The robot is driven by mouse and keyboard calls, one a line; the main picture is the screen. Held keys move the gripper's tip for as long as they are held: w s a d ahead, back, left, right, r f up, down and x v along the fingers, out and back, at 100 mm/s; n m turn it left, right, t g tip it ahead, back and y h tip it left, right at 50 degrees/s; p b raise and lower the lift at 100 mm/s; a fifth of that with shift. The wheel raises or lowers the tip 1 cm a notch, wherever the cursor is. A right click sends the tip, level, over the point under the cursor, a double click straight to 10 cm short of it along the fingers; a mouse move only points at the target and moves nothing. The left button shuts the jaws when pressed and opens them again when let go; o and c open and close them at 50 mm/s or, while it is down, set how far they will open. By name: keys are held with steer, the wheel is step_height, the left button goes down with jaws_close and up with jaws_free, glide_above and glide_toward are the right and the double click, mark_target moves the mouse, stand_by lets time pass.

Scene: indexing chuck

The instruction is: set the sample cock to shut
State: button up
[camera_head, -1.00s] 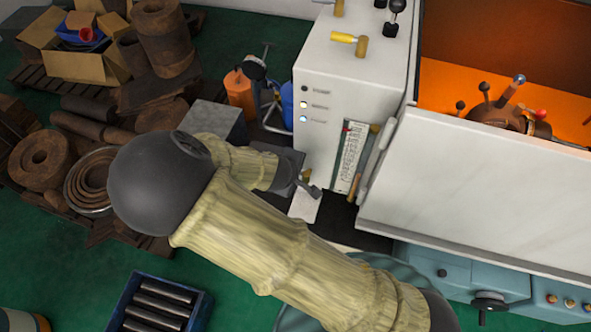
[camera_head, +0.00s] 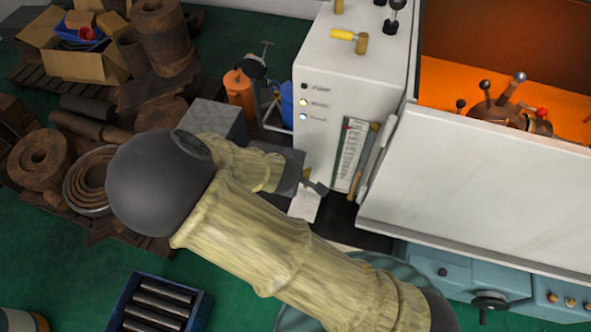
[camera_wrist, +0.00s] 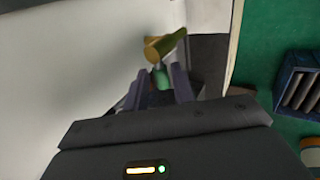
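In the wrist view, a small brass cock (camera_wrist: 153,50) with an olive-green lever (camera_wrist: 173,41) sits by the pale cabinet wall. I take it to be the sample cock. A brighter green piece (camera_wrist: 161,78) below it shows between my fingertips. My gripper (camera_wrist: 161,84) has its two fingers apart, one on each side of that piece; I cannot tell whether they touch it. In the head view my gripper (camera_head: 317,187) is small, at the cabinet's lower front, and largely hidden by my forearm. I cannot make out the green-levered cock there.
The white cabinet (camera_head: 325,60) has indicator lights, a label strip (camera_head: 351,152) and a yellow-handled valve (camera_head: 348,36) on top. A large white panel (camera_head: 480,190) stands to its right. A blue crate of bars (camera_head: 160,303) is on the green floor. Rusty stock fills the left.

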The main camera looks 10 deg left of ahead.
steer(key=p+v, duration=0.5)
steer(key=v, duration=1.2)
steer(key=shift+r+p, duration=0.2)
steer(key=shift+p, duration=0.2)
steer(key=shift+s, duration=0.15)
